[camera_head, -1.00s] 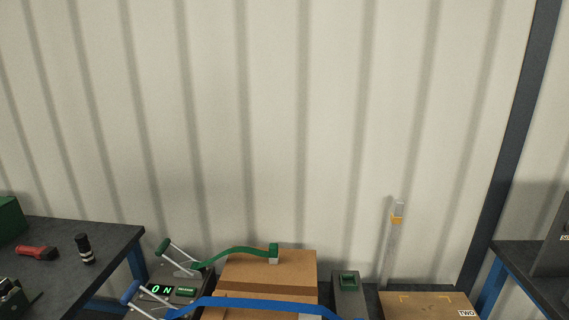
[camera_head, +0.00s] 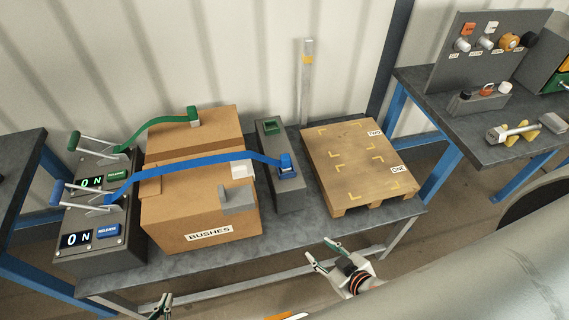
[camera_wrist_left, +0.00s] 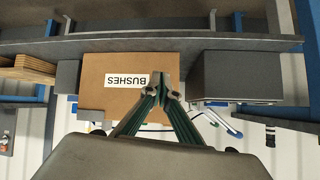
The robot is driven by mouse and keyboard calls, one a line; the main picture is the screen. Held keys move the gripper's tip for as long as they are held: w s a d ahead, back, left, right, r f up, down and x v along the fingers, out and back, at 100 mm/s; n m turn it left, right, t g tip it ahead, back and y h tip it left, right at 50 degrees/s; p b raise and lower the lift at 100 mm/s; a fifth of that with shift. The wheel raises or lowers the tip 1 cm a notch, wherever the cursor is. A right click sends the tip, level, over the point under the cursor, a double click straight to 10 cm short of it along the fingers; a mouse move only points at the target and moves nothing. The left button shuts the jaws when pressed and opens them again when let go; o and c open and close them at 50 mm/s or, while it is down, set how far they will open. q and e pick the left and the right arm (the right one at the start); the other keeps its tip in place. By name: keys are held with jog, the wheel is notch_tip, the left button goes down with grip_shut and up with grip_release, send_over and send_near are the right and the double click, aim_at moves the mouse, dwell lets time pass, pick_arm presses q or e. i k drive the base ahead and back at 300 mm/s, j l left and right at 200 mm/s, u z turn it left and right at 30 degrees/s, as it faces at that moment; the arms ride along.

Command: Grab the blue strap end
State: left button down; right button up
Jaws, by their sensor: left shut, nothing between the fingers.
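The blue strap (camera_head: 200,159) runs from the blue-handled ratchet (camera_head: 105,200) at the left, over the cardboard box (camera_head: 200,205). Its blue strap end (camera_head: 287,165) is at the grey block (camera_head: 290,190) right of the box; I cannot tell if it is seated there. My left gripper (camera_head: 160,303) is low at the bottom edge, in front of the bench and well away from the strap end. In the left wrist view it (camera_wrist_left: 162,88) is shut and empty, facing the box's BUSHES label. My right gripper (camera_head: 321,253) is open and empty, below the strap end.
A green strap (camera_head: 160,119) crosses the box's back, its end (camera_head: 194,116) on the box top. A wooden pallet (camera_head: 350,165) stands right of the grey block. A side bench (camera_head: 460,125) with a control panel (camera_head: 490,50) is at the right.

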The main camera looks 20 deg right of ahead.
aim_at(286, 158)
jog(key=l+z, duration=0.2)
jog(key=l, duration=0.45)
jog(key=l+z, duration=0.2)
jog(key=l, duration=0.45)
jog(key=i+l+z, duration=0.2)
jog(key=l, duration=0.45)
jog(key=k, duration=0.1)
